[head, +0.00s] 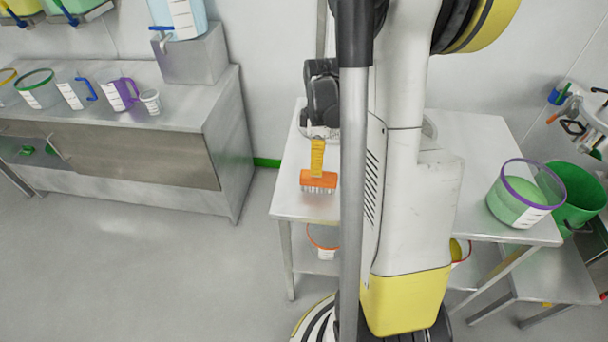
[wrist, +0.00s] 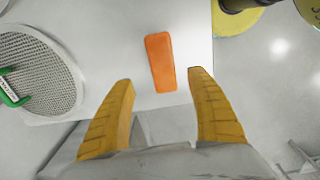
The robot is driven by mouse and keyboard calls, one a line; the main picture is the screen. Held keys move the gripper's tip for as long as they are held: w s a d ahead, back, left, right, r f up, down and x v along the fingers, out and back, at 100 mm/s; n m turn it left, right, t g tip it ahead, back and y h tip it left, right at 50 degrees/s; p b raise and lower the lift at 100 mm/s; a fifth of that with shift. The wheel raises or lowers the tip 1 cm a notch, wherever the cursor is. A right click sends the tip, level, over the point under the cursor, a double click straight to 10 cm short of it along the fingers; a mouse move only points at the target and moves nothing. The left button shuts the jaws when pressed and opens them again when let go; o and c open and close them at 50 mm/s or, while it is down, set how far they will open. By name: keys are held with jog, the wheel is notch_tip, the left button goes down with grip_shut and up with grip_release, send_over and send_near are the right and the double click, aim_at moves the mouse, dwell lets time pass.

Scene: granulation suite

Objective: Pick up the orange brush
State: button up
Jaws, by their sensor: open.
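The orange brush (head: 318,181) with pale bristles is at the left part of the metal table in the head view. In the wrist view its orange top (wrist: 160,62) lies lengthwise ahead of my gripper, its near end between the two fingertips with a gap on each side. My gripper (wrist: 160,76) is open, with ridged yellow fingers. In the head view my gripper (head: 317,168) reaches down from above, and its yellow finger overlaps the back of the brush. I cannot tell the height left between the fingertips and the brush.
A round mesh sieve (wrist: 35,72) with a green clip lies left of the brush in the wrist view. A purple-rimmed tub (head: 525,194) stands at the table's right end. My column hides the table's middle. A steel counter (head: 100,150) with jugs stands left, with open floor between.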

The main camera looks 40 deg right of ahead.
aim_at(319, 180)
notch_tip(319, 180, down, 3)
jog(key=shift+s+d+f+b, duration=0.1)
jog(key=shift+s+d+b, duration=0.05)
jog(key=shift+b, duration=0.25)
jog(key=f+b, duration=0.1)
jog(key=f, duration=0.1)
jog(key=f+b, duration=0.1)
jog(key=f, duration=0.2)
jog(key=shift+s+f+b, duration=0.2)
jog(key=shift+f+b, duration=0.15)
jog(key=shift+b, duration=0.05)
jog(key=shift+a+r, duration=0.1)
jog(key=shift+a, duration=0.1)
jog(key=c, duration=1.3)
